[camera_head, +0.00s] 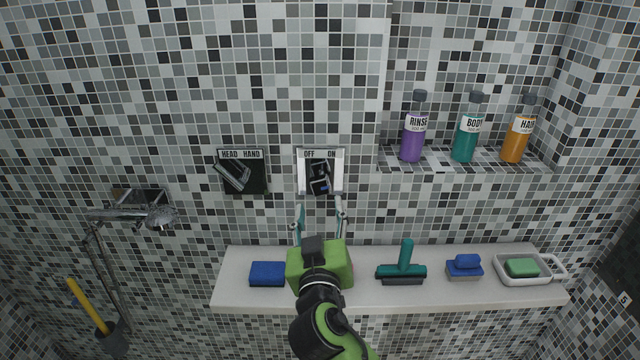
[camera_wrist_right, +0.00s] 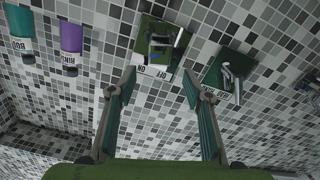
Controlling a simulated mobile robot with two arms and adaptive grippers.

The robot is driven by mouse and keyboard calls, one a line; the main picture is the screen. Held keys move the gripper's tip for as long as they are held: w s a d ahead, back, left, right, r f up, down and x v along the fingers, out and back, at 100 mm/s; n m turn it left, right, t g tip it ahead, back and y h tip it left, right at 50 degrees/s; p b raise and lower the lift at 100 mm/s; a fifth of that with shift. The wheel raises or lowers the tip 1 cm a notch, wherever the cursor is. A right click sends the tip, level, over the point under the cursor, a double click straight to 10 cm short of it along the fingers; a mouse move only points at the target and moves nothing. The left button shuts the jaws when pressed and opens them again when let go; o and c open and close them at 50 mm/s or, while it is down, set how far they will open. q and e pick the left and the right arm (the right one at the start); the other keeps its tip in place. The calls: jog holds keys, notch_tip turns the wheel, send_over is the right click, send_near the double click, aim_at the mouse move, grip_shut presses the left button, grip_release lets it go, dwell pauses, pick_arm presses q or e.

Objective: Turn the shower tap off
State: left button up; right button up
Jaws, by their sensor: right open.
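The shower tap is a square wall plate (camera_head: 338,182) marked OFF on the left and ON on the right, with a dark lever knob (camera_head: 319,177) at its middle. I cannot tell which label the lever points to. In the right wrist view the plate (camera_wrist_right: 148,71) appears upside down, with its knob (camera_wrist_right: 163,42) beyond the fingertips. My right gripper (camera_head: 320,207) is open and empty just below the plate, its two fingers spread and pointing up at it. It also shows in the right wrist view (camera_wrist_right: 159,73). My left gripper is not in view.
A HEAD/HAND selector plate (camera_head: 242,172) is left of the tap. A hand shower (camera_head: 150,216) hangs farther left. Bottles (camera_head: 466,140) stand on the niche shelf (camera_head: 437,160) at right. A lower ledge (camera_head: 350,297) holds a blue sponge (camera_head: 268,274), squeegee (camera_head: 402,268), brush (camera_head: 465,268) and soap dish (camera_head: 530,268).

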aim_at(320, 187)
jog(key=w+p, duration=0.1)
jog(key=w, duration=0.8)
jog(key=shift+p, duration=0.4)
jog(key=shift+s, duration=0.1)
jog(key=c, duration=1.1)
